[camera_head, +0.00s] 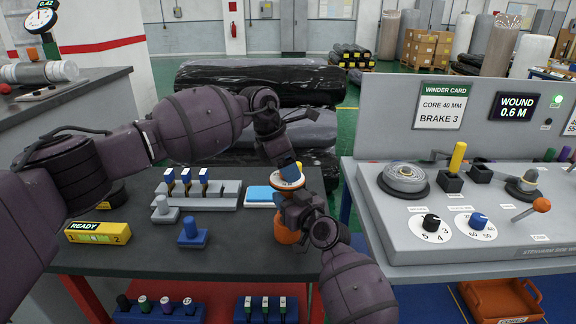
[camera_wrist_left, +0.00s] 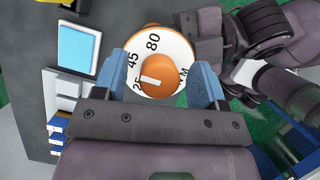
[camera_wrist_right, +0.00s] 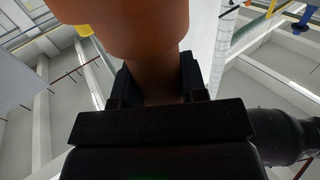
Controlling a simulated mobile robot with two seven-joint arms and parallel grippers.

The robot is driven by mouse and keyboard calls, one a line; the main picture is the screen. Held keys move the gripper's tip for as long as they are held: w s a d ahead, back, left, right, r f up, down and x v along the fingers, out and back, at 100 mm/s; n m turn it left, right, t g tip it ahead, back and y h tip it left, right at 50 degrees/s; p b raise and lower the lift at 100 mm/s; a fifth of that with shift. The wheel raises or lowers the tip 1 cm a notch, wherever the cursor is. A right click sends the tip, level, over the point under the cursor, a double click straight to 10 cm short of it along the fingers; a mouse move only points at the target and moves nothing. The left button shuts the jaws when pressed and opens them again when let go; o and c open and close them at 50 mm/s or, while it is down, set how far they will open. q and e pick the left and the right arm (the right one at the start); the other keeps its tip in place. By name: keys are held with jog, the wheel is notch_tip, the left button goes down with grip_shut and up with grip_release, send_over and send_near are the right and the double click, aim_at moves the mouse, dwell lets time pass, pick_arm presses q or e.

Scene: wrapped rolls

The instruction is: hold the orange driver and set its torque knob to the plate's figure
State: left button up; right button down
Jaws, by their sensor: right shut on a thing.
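The orange driver (camera_head: 287,235) stands upright over the dark table's right end, its white dial on top. My right gripper (camera_head: 297,205) is shut on its body; the right wrist view shows the orange body (camera_wrist_right: 150,30) between the fingers. My left gripper (camera_head: 284,165) is above the dial. In the left wrist view its blue fingers (camera_wrist_left: 158,72) are open, apart on either side of the orange torque knob (camera_wrist_left: 160,76). The white dial (camera_wrist_left: 158,45) reads 25, 45 and 80; the knob's white mark points between 25 and 45. I cannot identify a plate with a torque figure.
A blue-topped pad (camera_head: 262,195) and a grey rack (camera_head: 210,195) with blue-capped tools lie left of the driver. A yellow READY block (camera_head: 97,233) is at the front left. The winder console (camera_head: 440,260) stands at right; its card (camera_head: 442,105) reads CORE 40 MM, BRAKE 3.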

pick_arm(q)
jog(key=w+v, duration=0.1)
jog(key=v, duration=1.1)
jog(key=shift+s, duration=0.45)
pick_arm(e)
jog(key=c, duration=0.6)
grip_release()
jog(key=shift+s+d, duration=0.1)
